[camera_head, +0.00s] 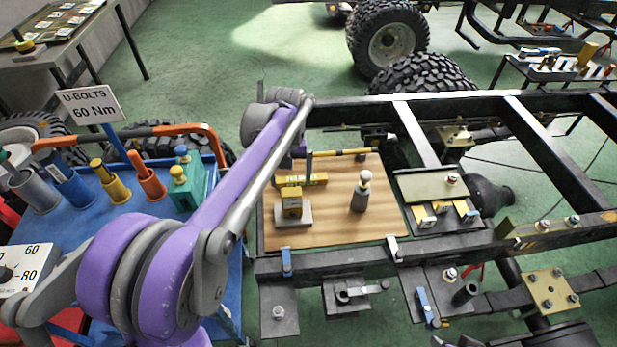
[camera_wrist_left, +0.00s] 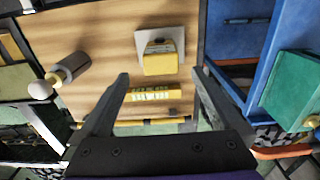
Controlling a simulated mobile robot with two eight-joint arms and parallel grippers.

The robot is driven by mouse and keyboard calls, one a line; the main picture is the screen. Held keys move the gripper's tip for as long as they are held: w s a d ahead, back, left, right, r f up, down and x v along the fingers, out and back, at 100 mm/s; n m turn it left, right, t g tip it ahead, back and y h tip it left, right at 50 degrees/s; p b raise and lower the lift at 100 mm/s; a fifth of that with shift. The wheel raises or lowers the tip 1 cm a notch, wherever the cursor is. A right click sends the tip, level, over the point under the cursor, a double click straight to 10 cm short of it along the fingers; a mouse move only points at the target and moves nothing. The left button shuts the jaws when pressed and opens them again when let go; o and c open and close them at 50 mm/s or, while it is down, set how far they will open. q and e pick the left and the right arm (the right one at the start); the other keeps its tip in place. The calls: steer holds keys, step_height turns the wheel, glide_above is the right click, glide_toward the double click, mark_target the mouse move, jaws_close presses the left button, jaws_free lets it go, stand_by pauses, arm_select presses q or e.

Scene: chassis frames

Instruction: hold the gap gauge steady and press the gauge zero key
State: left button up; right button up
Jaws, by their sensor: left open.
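The gap gauge appears to be the yellow block (camera_head: 291,203) on a pale grey foot, standing on a wooden board (camera_head: 335,222). It also shows in the left wrist view (camera_wrist_left: 160,62); I cannot make out its zero key. Just behind it lies a yellow bar with dark lettering (camera_head: 315,180), also in the left wrist view (camera_wrist_left: 153,94). My left gripper (camera_head: 292,164) hangs over the board behind the gauge, partly hidden by its own arm. In the left wrist view its two dark fingers (camera_wrist_left: 161,74) are wide apart with nothing gripped. My right gripper is not in view.
A grey bottle-like object with a pale knob (camera_head: 360,192) stands right of the gauge. Black chassis rails (camera_head: 330,262) border the board. A blue cart (camera_head: 115,205) with coloured holders and a green box (camera_head: 187,185) stands left. The board's front right is bare.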

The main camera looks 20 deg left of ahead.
mark_target(292, 200)
arm_select(q)
step_height(292, 200, down, 10)
steer(key=shift+f+b, duration=0.2)
steer(key=shift+b, duration=0.2)
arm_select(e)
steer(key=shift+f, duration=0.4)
arm_select(q)
steer(key=shift+c, duration=0.3)
steer(key=c, duration=1.4)
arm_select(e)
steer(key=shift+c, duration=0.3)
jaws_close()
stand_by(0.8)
